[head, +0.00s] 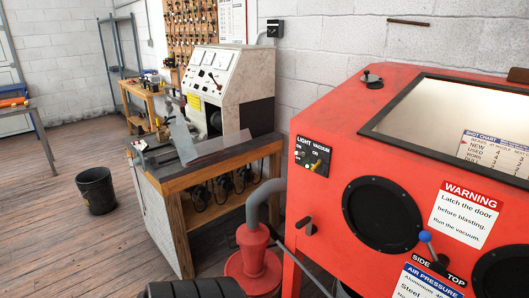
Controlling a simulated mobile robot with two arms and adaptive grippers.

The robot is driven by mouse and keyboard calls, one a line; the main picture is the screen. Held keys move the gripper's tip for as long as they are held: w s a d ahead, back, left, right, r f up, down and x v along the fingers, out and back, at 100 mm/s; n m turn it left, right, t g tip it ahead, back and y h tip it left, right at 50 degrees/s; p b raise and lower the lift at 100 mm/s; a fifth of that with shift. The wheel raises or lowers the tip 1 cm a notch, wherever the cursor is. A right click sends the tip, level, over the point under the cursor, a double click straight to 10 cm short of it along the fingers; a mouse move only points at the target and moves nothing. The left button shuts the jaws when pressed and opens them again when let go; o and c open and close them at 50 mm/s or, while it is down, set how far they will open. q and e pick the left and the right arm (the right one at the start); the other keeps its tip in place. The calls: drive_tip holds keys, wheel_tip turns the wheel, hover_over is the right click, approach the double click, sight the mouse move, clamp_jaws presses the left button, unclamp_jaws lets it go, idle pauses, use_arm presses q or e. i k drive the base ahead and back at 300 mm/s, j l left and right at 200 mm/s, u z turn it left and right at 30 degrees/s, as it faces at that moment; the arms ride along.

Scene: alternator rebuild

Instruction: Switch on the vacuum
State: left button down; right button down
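The red blast cabinet (335,120) fills the right side of the head view. A small dark switch panel (312,156) on its front left carries the labels LIGHT and VACUUM, with ON marked. The vacuum switch (316,165) is a small lever under the VACUUM label; its position is too small to tell. A red cone-shaped collector (255,262) with a grey hose (262,192) stands at the cabinet's left side.
A wooden workbench (175,190) with a test machine (230,85) stands left of the cabinet. A black bucket (97,190) is on the floor. A blue-knobbed lever (426,238) and round arm ports (382,208) are on the cabinet front. Floor at left is open.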

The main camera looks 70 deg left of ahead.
sight(320, 161)
drive_tip(key=u, duration=1.85)
